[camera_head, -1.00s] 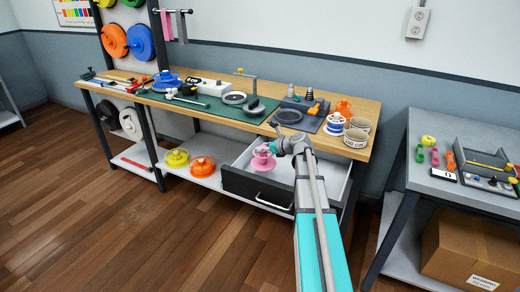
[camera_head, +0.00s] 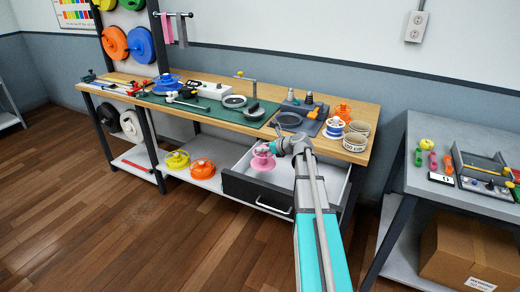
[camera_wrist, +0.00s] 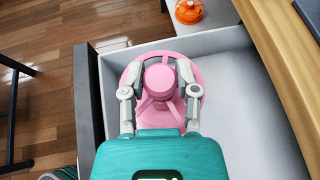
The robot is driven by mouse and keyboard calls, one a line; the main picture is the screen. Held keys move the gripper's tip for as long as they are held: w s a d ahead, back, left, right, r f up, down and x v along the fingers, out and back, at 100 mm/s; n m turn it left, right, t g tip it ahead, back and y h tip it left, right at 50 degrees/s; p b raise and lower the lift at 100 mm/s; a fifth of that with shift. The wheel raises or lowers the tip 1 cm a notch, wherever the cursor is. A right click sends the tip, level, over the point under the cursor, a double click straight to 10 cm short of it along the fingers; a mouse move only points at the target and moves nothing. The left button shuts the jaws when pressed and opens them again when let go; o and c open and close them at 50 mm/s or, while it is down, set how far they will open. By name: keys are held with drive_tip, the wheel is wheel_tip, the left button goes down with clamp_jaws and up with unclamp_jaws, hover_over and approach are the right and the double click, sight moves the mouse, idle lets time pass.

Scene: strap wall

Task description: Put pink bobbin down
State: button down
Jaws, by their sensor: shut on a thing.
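The pink bobbin (camera_head: 263,162) is at the left part of the open drawer (camera_head: 256,192) under the workbench. In the wrist view the pink bobbin (camera_wrist: 160,82) sits between both fingers of my gripper (camera_wrist: 160,84), which is shut on its middle. The bobbin's wide flange shows below the fingers, over the pale drawer floor (camera_wrist: 257,110). In the head view my gripper (camera_head: 268,150) reaches down at the bobbin from the right. I cannot tell whether the bobbin touches the drawer floor.
The drawer's grey walls (camera_wrist: 215,42) stand close around the gripper on the left and far sides. The drawer floor to the right is empty. A yellow spool (camera_head: 177,160) and an orange spool (camera_head: 203,168) lie on the lower shelf. The bench top above is crowded.

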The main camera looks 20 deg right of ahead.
drive_tip(key=shift+r, duration=0.15)
wheel_tip(320, 180, up, 30)
drive_tip(key=p, duration=3)
drive_tip(key=shift+w+f, duration=0.15)
drive_tip(key=shift+f, duration=0.05)
